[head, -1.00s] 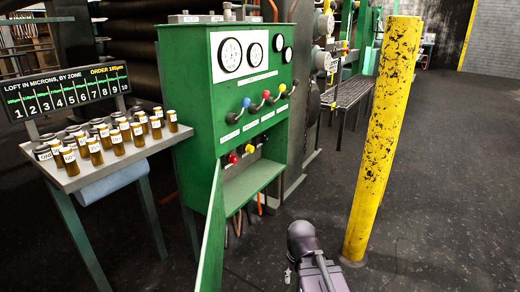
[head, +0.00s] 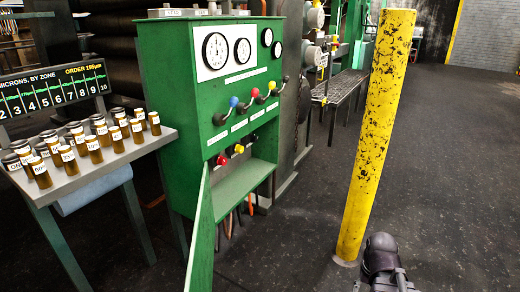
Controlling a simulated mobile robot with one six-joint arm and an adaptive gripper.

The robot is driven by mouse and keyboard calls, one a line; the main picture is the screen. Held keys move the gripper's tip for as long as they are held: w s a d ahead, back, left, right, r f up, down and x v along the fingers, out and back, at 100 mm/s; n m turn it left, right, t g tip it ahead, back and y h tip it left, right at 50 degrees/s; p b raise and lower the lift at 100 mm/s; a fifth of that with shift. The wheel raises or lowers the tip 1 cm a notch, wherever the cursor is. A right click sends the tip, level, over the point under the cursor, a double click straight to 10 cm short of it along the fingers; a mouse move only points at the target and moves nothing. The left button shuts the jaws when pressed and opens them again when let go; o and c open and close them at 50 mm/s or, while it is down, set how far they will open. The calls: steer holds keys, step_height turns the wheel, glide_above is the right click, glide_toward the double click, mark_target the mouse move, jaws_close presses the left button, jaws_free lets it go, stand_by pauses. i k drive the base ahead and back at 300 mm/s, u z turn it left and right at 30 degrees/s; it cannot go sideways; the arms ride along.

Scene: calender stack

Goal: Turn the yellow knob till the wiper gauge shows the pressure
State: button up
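A green cabinet (head: 163,130) stands left of centre with its lower door (head: 201,240) swung open. Its upper row has a blue knob (head: 233,102), a red knob (head: 256,93) and a yellow knob (head: 272,86) on levers. In the open bay below, another yellow knob (head: 239,149) sits between a red one (head: 221,160) and a dark one (head: 254,138). Two larger gauges (head: 215,51) and (head: 242,52) and two smaller gauges (head: 267,38) and (head: 277,49) are above. Their labels and readings are too small to read. My gripper is not in view; only a dark part of my arm shows at lower right.
A yellow pillar (head: 376,140) stands right of the cabinet, close to my arm in the picture. A table (head: 90,185) with several amber bottles and a display (head: 50,92) are at left. A bench (head: 347,88) is behind. Dark floor between cabinet and pillar is clear.

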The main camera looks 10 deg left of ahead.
mark_target(239, 148)
steer(key=z, duration=0.65)
steer(key=k, duration=0.85)
steer(key=u, duration=1.5)
steer(key=i, duration=0.65)
steer(key=z, duration=0.25)
